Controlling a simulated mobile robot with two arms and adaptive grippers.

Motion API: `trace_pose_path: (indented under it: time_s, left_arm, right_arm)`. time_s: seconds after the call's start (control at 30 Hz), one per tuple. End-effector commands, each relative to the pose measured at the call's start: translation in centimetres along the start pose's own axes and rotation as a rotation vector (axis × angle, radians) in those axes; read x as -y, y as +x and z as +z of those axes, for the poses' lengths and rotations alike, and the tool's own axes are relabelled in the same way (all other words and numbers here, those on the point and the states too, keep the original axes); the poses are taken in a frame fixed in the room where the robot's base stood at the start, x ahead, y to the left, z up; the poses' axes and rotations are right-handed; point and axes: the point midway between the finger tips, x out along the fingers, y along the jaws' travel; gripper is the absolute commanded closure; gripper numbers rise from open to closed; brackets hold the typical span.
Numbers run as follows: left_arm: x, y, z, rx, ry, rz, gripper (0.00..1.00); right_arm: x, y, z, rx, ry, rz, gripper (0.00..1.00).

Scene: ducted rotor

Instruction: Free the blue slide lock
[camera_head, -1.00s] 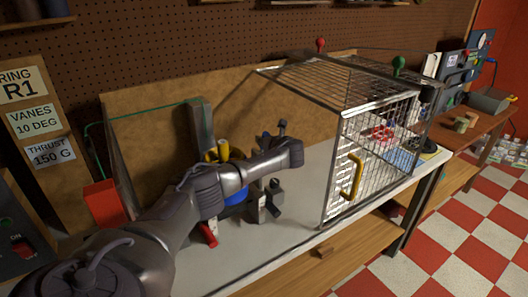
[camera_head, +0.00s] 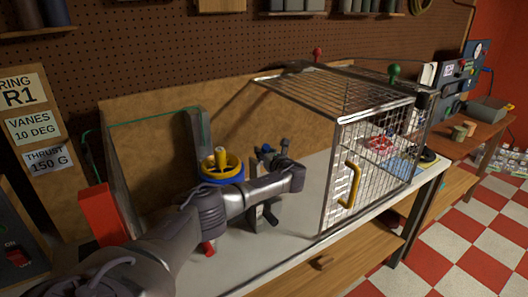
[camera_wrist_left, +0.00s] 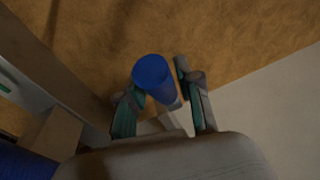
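A blue cylindrical knob (camera_wrist_left: 153,78), which looks like the slide lock's handle, stands between the fingers of my left gripper in the left wrist view. A pale grey block (camera_wrist_left: 176,121) shows below it. My left gripper (camera_head: 275,156) is open around the knob; a gap shows on the right finger's side, and contact on the left is unclear. In the head view its fingers are above a dark upright bracket (camera_head: 263,212) on the bench. The wrist and fingers hide much of the lock there. My right gripper is out of view.
A yellow rotor in a duct (camera_head: 222,165) with a blue ring (camera_head: 224,180) stands just left of my gripper. A wire cage (camera_head: 372,165) with a yellow handle (camera_head: 350,185) stands right. A red block (camera_head: 101,213) is at left. The bench front (camera_head: 285,245) is clear.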

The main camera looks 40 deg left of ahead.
Motion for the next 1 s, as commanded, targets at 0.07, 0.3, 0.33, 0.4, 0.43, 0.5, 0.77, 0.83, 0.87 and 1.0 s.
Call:
trace_pose_path:
  time_s: [0.07, 0.3, 0.33, 0.4, 0.43, 0.5, 0.77, 0.83, 0.87, 1.0]
  left_arm:
    - [0.0, 0.0, 0.0, 0.000, 0.000, 0.000, 0.48]
    - [0.0, 0.0, 0.1, 0.000, -0.002, 0.000, 0.46]
    - [0.0, 0.0, 0.1, 0.000, -0.002, 0.000, 0.46]
    - [0.0, -0.1, 0.1, 0.000, -0.002, 0.000, 0.46]
    - [0.0, -0.2, 0.1, 0.000, -0.002, 0.000, 0.46]
    - [0.1, -0.7, 0.1, 0.000, -0.001, -0.001, 0.46]
    - [0.1, -5.1, 0.0, -0.001, -0.001, -0.005, 0.46]
    - [0.1, -6.7, 0.0, -0.001, -0.003, -0.006, 0.46]
    - [0.1, -7.4, 0.0, -0.002, -0.003, -0.006, 0.46]
    - [0.1, -9.9, 0.0, -0.002, -0.002, -0.003, 0.46]
  right_arm:
    - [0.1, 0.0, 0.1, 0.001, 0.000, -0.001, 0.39]
    - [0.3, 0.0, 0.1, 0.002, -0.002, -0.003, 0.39]
    - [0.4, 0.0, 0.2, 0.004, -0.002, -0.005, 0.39]
    - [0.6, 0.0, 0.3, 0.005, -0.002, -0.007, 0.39]
    - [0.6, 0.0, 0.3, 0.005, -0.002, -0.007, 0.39]
    - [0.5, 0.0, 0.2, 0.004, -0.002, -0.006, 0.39]
    - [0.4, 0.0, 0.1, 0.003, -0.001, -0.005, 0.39]
    - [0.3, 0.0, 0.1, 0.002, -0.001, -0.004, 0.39]
    - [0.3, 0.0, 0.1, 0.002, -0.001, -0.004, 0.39]
    - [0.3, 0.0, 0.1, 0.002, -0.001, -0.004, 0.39]
